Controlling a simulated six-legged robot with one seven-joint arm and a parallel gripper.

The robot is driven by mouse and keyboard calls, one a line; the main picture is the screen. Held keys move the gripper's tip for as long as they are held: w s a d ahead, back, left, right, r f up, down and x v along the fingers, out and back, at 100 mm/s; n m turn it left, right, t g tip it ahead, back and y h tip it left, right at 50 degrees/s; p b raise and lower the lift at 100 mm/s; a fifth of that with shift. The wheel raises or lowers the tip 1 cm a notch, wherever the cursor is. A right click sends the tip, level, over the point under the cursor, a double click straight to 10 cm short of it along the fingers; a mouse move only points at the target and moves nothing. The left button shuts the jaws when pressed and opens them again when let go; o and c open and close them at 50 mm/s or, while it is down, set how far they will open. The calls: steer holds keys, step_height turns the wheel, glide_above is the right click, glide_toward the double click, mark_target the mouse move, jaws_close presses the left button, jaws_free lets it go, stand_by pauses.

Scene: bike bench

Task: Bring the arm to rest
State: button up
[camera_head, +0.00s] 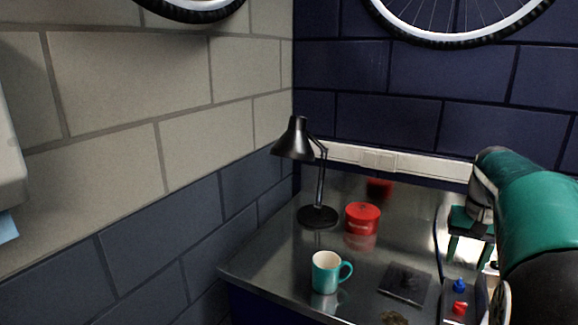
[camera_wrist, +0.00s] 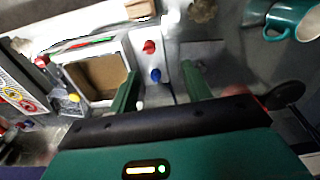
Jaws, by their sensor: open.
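My gripper (camera_head: 470,250) hangs at the right of the bench in the head view, below my teal arm. Its two green fingers are apart, with nothing visible held between them. In the wrist view my gripper (camera_wrist: 160,84) is open, its fingers set wide. A grey strip with a red knob (camera_wrist: 149,47) and a blue knob (camera_wrist: 155,75) shows beyond the fingertips. The metal bench top (camera_head: 285,260) lies below and to the left of my gripper in the head view. My arm hides part of the bench's right side.
A teal mug (camera_head: 325,272), a red tin (camera_head: 362,217), a black lamp (camera_head: 318,214) and a dark square pad (camera_head: 404,284) are on the bench. An open white box (camera_wrist: 100,78) lies left of the knobs in the wrist view. Bicycle wheels (camera_head: 455,42) hang above.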

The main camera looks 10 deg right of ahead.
steer(key=s+a+r+n+t, duration=0.1)
steer(key=s+a+n+t, duration=0.35)
steer(key=a, duration=1.25)
steer(key=s+a+f+n, duration=0.1)
steer(key=s+a+f, duration=0.4)
steer(key=s+a, duration=0.6)
steer(key=shift+s+f+n+t, duration=0.15)
steer(key=shift+s+n+t, duration=0.2)
steer(key=shift+s, duration=0.15)
steer(key=shift+a, duration=0.1)
steer(key=shift+c, duration=1.4)
